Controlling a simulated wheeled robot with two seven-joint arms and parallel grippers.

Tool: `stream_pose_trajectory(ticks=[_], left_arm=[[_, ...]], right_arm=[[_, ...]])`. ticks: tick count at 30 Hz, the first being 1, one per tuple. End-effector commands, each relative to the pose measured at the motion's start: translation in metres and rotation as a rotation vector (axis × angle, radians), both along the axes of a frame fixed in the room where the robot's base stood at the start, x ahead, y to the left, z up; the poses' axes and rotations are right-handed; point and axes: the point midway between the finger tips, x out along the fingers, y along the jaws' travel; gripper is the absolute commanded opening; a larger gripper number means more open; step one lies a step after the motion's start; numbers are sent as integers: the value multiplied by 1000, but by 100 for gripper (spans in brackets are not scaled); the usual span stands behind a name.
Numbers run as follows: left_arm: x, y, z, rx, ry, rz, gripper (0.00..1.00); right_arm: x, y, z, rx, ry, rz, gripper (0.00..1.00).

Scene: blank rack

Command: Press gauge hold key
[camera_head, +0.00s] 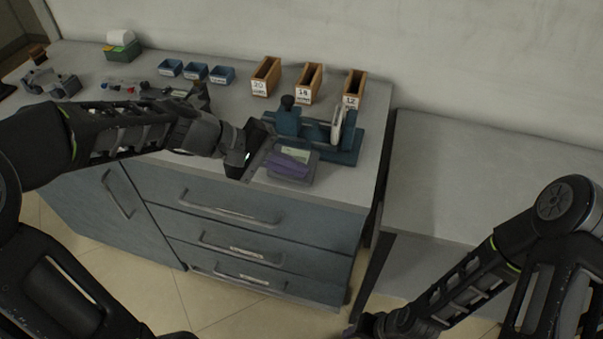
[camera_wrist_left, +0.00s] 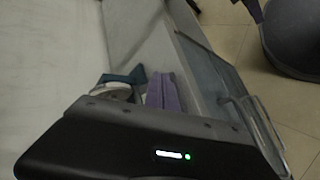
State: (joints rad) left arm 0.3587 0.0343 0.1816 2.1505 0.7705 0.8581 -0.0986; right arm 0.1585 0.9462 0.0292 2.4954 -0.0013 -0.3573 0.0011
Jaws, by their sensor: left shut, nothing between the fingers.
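The gauge is a small grey box (camera_head: 308,172) with a pale display (camera_head: 296,153), near the front edge of the workbench top. My left gripper (camera_head: 288,164) has purple fingers, which are shut and empty. In the head view they lie over the gauge's front face; I cannot tell whether they touch it. The hold key cannot be made out. In the left wrist view the purple fingers (camera_wrist_left: 162,92) show beyond the dark gripper body, which hides the gauge. My right gripper (camera_head: 352,330) is low at the bottom edge, partly cut off, away from the gauge.
Behind the gauge stands a teal fixture (camera_head: 345,157) with a black knob and a pale disc. Three wooden bins (camera_head: 266,76) and three blue trays (camera_head: 196,72) stand farther back. A lower grey table (camera_head: 480,170) at the right is clear.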

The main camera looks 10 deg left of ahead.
Motion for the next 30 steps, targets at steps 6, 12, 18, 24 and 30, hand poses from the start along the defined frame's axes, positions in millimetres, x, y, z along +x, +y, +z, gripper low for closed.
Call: stream_pose_trajectory(ticks=[6, 12, 18, 24, 30], left_arm=[[1, 0, -1, 0, 0, 0, 0], [1, 0, -1, 0, 0, 0, 0], [1, 0, -3, 0, 0, 0, 0], [2, 0, -5, 0, 0, 0, 0], [3, 0, -8, 0, 0, 0, 0]], right_arm=[[0, 0, -1, 0, 0, 0, 36], [0, 0, -1, 0, 0, 0, 36], [0, 0, -3, 0, 0, 0, 36], [0, 0, -6, 0, 0, 0, 36], [0, 0, -8, 0, 0, 0, 36]])
